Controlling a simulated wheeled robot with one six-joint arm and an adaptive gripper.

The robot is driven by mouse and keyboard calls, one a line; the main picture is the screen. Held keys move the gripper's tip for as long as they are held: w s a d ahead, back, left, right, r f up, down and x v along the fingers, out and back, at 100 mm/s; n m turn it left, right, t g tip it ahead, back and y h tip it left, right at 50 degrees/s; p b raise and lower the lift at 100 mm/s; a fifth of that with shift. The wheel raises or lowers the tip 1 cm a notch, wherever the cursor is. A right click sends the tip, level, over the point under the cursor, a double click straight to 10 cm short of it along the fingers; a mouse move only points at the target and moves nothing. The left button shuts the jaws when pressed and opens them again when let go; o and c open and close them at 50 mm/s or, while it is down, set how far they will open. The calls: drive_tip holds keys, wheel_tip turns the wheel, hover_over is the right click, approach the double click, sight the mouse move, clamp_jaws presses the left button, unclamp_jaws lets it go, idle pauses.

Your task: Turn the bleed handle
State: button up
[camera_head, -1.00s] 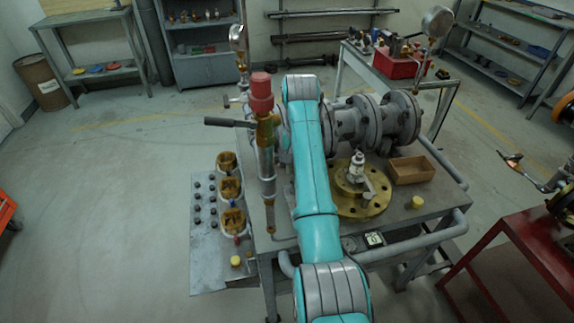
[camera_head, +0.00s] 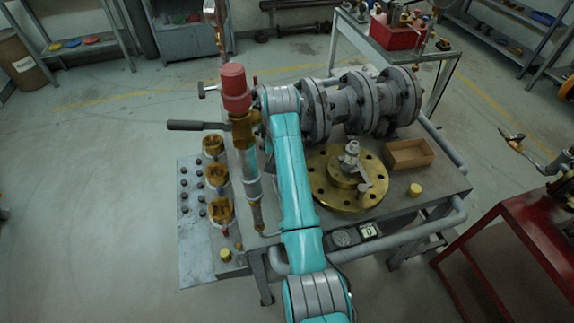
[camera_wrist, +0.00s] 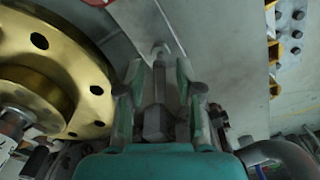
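A brass valve body (camera_head: 244,132) with a red cap (camera_head: 235,88) stands on an upright pipe at the table's left. A long dark grey handle (camera_head: 197,126) sticks out from it to the left. I cannot tell if this is the bleed handle. My gripper is hidden behind my arm in the head view. In the wrist view my gripper (camera_wrist: 162,90) has its two fingers apart, pointing down over the table. A grey stem-like part (camera_wrist: 157,110) shows between them; I cannot tell whether it is touched or part of my gripper.
A gold flange (camera_head: 325,190) with a small valve lies on the table and shows at the left of the wrist view (camera_wrist: 70,60). Several brass valves (camera_head: 217,177) stand on a side panel. Large grey flanged pipework (camera_head: 350,105) runs behind. A wooden box (camera_head: 408,153) sits at right.

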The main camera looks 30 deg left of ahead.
drive_tip(key=shift+f, duration=1.05)
clamp_jaws()
drive_tip(key=shift+m, duration=0.3)
drive_tip(key=m, duration=1.1)
drive_tip(key=shift+m, duration=0.3)
